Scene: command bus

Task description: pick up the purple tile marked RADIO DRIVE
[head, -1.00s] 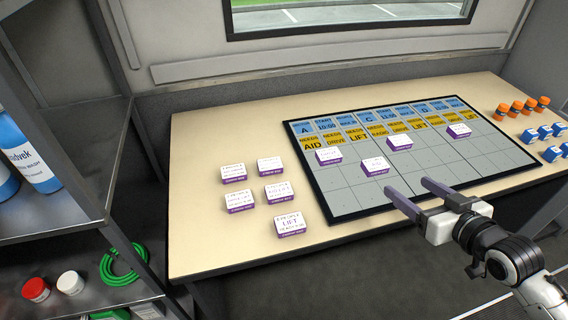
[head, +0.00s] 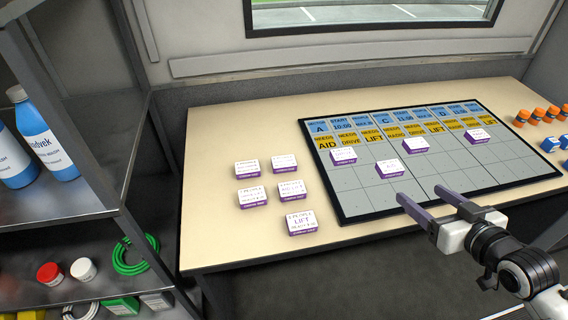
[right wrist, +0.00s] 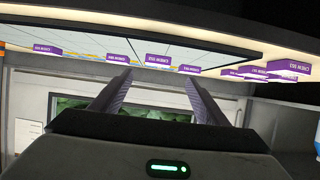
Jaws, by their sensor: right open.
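Several white-topped tiles with purple front edges are in the head view. A loose group of them lies left of the board: two at the back (head: 247,168) (head: 285,163), two in the middle (head: 252,196) (head: 291,190), and one in front marked LIFT (head: 302,222). The other markings are too small to read surely, so I cannot tell which is RADIO DRIVE. My right gripper (head: 418,193) is open and empty above the front part of the board, right of the loose group. In the right wrist view its fingers (right wrist: 157,83) are apart, with purple tile edges beyond. My left gripper is not in view.
The dark-framed board (head: 360,203) holds several more tiles below blue and yellow header cards. Orange and blue pieces (head: 548,145) stand at the table's right end. A metal shelf (head: 95,150) with bottles stands at left. The table's (head: 215,235) front left is clear.

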